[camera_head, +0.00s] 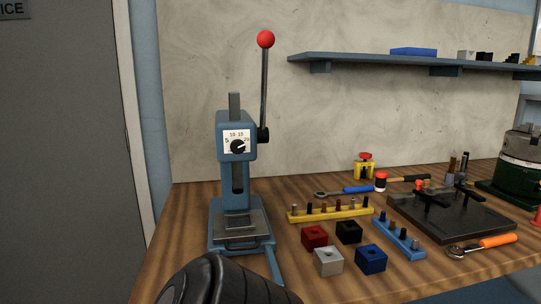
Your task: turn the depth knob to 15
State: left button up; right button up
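The depth knob (238,147) is a small black knob on the white dial plate of the blue arbor press (236,190). The numbers 5, 10, 15 and 20 run around the top of the dial. A pale mark on the knob seems to point to the right, toward the 20 side, but it is too small to read exactly. The press has a long lever with a red ball (265,39) raised upright on its right side. A black arm link of mine fills the bottom in front of the press base. Neither gripper shows.
Red, black, silver and blue blocks (371,259) lie right of the press. A dark fixture plate (450,222) and a ratchet (482,246) are farther right. A shelf (420,65) hangs above.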

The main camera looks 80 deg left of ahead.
aim_at(238, 147)
jog(key=k, duration=0.95)
jog(key=u, duration=0.45)
